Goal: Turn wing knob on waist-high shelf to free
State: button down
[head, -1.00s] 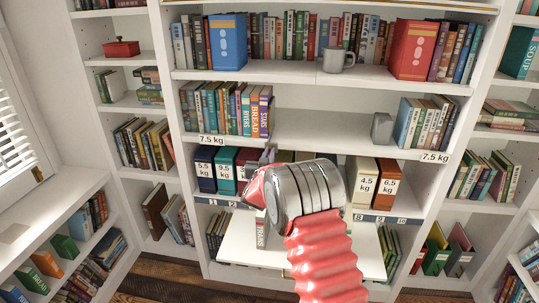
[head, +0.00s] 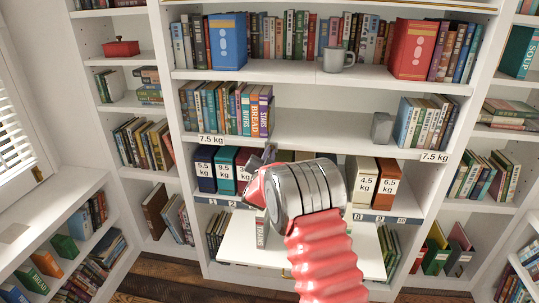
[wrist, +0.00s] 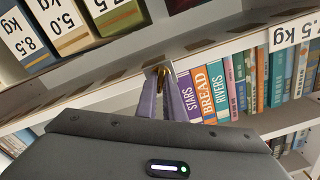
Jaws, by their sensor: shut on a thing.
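In the wrist view a small brass-coloured wing knob (wrist: 161,76) sits at the front edge of a white shelf (wrist: 225,48). My gripper (wrist: 165,88) is shut on the knob, with its two grey fingers on either side of it. The fingers cover much of the knob, so its exact angle is hard to tell. In the head view my gripper (head: 268,152) is at the front of the shelf (head: 310,142), above the row of weight boxes. My red and silver arm hides part of that row, and the knob cannot be made out there.
Boxes marked in kg (head: 364,181) stand in the compartment below the shelf, on both sides of my arm. Books (head: 228,108) and a grey block (head: 382,127) stand on the shelf. A white board (head: 350,245) juts out below. The shelf's middle is bare.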

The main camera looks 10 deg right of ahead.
jog(key=m, duration=1.2)
jog(key=shift+s+d+f, duration=0.1)
jog(key=shift+d+f, duration=0.05)
jog(key=shift+f, duration=0.15)
jog(key=c, duration=1.9)
grip_release()
jog(key=shift+o, duration=0.2)
jog(key=shift+r, duration=0.1)
jog(key=v, duration=1.3)
jog(key=shift+s, duration=0.35)
